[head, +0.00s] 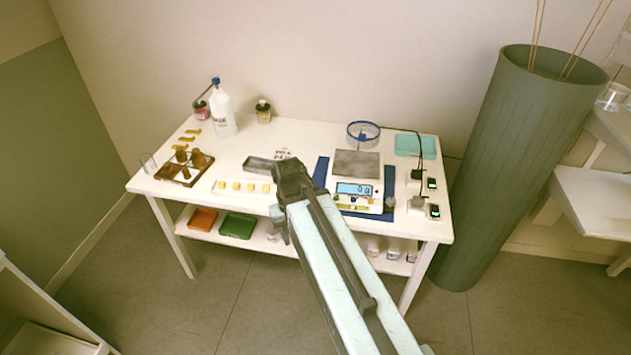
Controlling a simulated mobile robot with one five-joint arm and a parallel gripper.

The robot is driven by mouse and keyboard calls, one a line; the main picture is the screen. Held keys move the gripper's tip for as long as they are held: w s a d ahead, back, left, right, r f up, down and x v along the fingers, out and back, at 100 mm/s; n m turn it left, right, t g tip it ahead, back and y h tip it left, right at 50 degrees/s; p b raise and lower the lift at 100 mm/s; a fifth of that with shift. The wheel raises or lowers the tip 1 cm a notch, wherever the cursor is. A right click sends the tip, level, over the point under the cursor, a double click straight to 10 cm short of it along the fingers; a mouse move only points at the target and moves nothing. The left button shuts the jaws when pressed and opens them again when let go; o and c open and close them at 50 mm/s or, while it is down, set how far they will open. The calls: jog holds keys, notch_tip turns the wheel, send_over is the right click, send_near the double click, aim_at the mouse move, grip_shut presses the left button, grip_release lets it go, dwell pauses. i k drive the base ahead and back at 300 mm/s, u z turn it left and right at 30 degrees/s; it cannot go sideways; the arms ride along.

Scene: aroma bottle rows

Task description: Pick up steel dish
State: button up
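A shallow grey metal dish (258,164), which looks like the steel dish, lies on the white table (232,147) left of centre. Its right part is hidden behind my gripper (287,172). My arm reaches up from the lower right, and its dark end appears over the table beside the dish. I cannot tell its height above the table or whether it touches the dish. The fingers are not clear enough to show whether they are open or shut.
A digital scale (356,189) with a grey plate stands on a blue mat right of my gripper. A glass bowl (363,131) is behind it. A wooden tray (171,171), yellow blocks and bottles (223,117) occupy the left. A tall green cylinder (515,160) stands at right.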

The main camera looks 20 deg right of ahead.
aim_at(258, 164)
jog(key=u, duration=3.5)
jog(key=k, duration=1.25)
jog(key=z, duration=0.65)
jog(key=i, duration=1)
